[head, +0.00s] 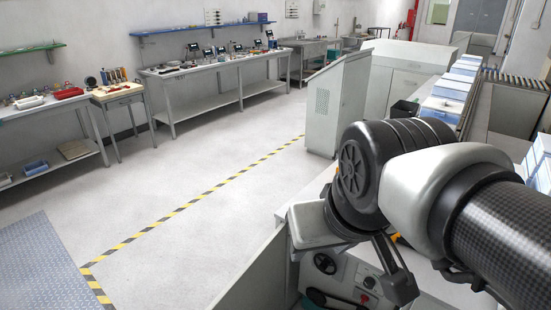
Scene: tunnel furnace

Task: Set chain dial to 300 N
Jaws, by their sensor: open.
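A light control panel (345,272) at the bottom right, below my arm, carries a round dark dial (325,263). I cannot tell whether it is the chain dial, and no 300 N mark or pointer setting can be read. My arm hides much of the machine behind and the area around the fingers.
A grey cabinet (337,103) stands behind. Blue-white boxes (452,86) line the right. Workbenches (215,64) stand along the far wall. The floor (185,175) is clear.

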